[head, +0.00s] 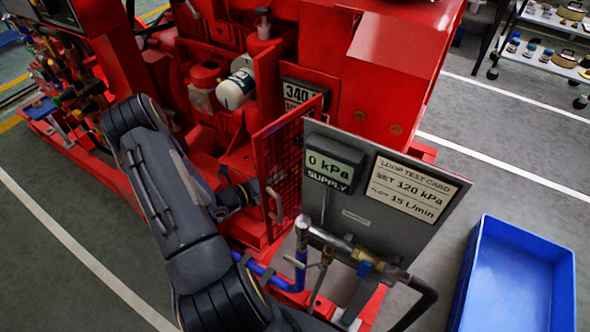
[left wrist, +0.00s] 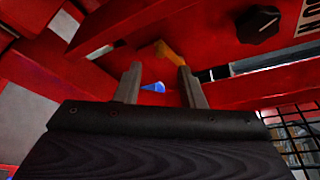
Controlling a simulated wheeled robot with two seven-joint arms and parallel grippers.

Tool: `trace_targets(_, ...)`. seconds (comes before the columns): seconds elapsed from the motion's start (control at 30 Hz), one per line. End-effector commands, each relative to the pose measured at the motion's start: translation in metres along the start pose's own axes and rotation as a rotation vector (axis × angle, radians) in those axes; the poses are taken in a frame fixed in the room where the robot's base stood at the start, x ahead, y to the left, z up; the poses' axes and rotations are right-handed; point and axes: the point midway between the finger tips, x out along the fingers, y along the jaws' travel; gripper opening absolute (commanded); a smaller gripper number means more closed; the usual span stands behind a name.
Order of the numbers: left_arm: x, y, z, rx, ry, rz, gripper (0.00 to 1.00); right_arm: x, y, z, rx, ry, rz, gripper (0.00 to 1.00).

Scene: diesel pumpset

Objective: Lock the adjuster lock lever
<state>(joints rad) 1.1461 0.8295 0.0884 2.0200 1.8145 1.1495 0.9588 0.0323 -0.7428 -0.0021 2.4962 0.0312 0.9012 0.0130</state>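My left gripper (left wrist: 160,82) shows in the left wrist view with its two grey fingers apart and nothing between them. Past the fingertips is a yellow-orange lever-like part (left wrist: 170,51) on the red machine, apart from the fingers; I cannot tell for sure that it is the adjuster lock lever. A small blue part (left wrist: 153,87) shows between the fingers, farther off. In the head view my left gripper (head: 244,193) is beside the red engine, left of the open mesh guard, and mostly hidden by my arm. No lock lever can be made out there. My right gripper is not in view.
A red mesh guard (head: 283,165) stands open close to my left gripper. A grey panel (head: 385,222) with a gauge, card and pipes stands right of it. A black knob (left wrist: 258,25) is above right of the fingers. A blue bin (head: 515,275) is on the floor at right.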

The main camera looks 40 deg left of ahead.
Motion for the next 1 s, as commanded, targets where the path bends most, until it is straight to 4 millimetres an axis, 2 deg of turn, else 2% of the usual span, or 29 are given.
trace_targets(0.1,0.022,0.000,-0.001,0.002,0.003,-0.004,0.36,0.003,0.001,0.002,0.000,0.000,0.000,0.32)
trace_targets(0.3,0.049,-0.001,-0.001,0.003,0.002,-0.004,0.36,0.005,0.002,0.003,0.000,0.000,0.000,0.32)
trace_targets(0.47,0.057,-0.001,-0.001,0.002,0.002,-0.001,0.36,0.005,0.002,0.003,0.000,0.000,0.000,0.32)
trace_targets(0.7,0.058,-0.001,-0.001,0.002,0.002,-0.001,0.36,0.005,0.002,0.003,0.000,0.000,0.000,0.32)
trace_targets(0.9,0.058,-0.001,-0.001,0.002,0.002,-0.002,0.10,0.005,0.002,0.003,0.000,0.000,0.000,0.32)
trace_targets(1.0,0.057,-0.001,0.000,0.002,0.002,-0.002,0.00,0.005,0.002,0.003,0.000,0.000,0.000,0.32)
